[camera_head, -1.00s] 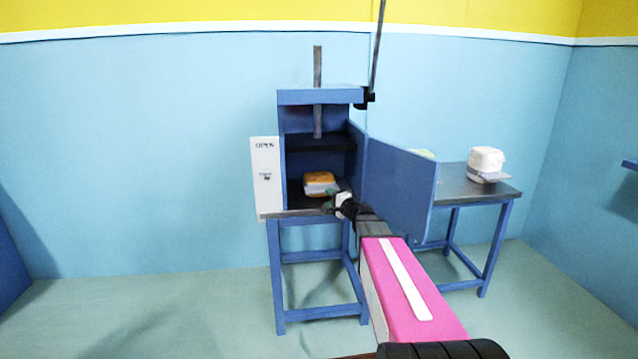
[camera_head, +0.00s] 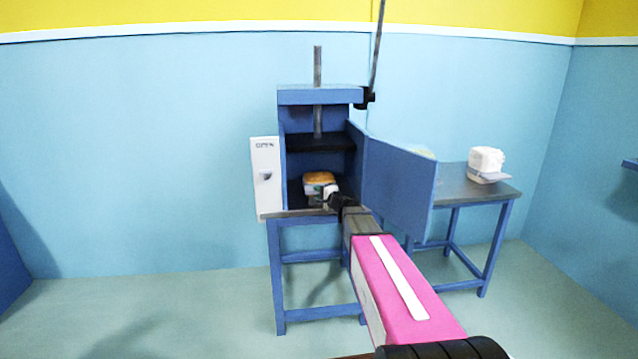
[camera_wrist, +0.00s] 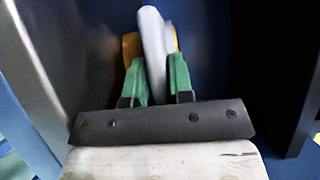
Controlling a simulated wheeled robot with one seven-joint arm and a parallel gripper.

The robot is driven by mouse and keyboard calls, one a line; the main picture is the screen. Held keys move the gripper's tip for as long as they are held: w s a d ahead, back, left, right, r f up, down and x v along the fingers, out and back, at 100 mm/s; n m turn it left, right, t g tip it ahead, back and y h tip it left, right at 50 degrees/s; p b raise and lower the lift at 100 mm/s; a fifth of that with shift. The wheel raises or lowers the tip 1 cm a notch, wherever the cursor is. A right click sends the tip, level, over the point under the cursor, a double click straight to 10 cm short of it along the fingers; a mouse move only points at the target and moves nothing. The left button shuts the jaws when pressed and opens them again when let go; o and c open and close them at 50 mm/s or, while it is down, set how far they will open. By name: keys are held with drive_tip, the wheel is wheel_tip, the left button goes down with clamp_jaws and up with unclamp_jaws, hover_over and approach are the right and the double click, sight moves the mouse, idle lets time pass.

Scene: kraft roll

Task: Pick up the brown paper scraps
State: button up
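The brown paper scraps (camera_head: 320,177) show as an orange-brown bundle with a paler lower side, inside the open blue press (camera_head: 320,97). My gripper (camera_head: 327,193) reaches into the press chamber, right in front of the bundle, and hides part of its front. In the wrist view, the two green fingers of my gripper (camera_wrist: 158,75) stand apart on either side of a pale grey-white piece (camera_wrist: 152,35). Orange-brown parts of the scraps (camera_wrist: 131,46) show on both sides behind it. I cannot tell whether the fingers press on the pale piece.
The press door (camera_head: 400,187) stands open to the right, close beside my arm. A white panel (camera_head: 266,178) is at the press's left. The dark chamber walls are close on both sides in the wrist view. A side table (camera_head: 455,185) holds a white object (camera_head: 486,164).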

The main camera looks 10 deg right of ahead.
clamp_jaws()
